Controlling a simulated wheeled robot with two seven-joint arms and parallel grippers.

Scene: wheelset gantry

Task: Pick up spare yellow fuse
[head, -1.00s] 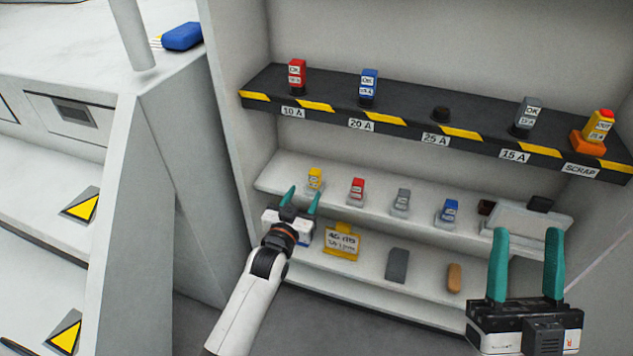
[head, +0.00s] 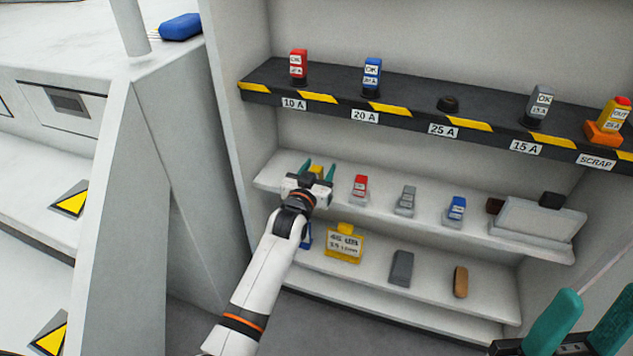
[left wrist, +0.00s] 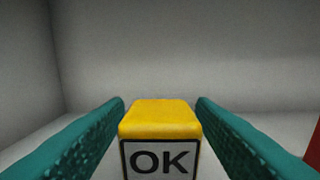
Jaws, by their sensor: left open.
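The spare yellow fuse (head: 316,170) stands at the left end of the middle shelf (head: 376,208), mostly hidden behind my left gripper (head: 317,174) in the head view. In the left wrist view the yellow fuse (left wrist: 160,137) is upright with its OK label facing the camera. My left gripper's green fingers (left wrist: 160,130) are open, one on each side of the fuse, with a visible gap on both sides. My right gripper (head: 585,325) is at the lower right of the head view, away from the shelves, its two green fingers spread apart and nothing between them.
On the middle shelf, a red fuse (head: 360,188), a grey fuse (head: 406,200) and a blue fuse (head: 455,210) stand to the right. A yellow tag (head: 344,246) is on the lower shelf. The dark upper rack (head: 408,105) holds fuses, including a yellow one at SCRAP (head: 615,113).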

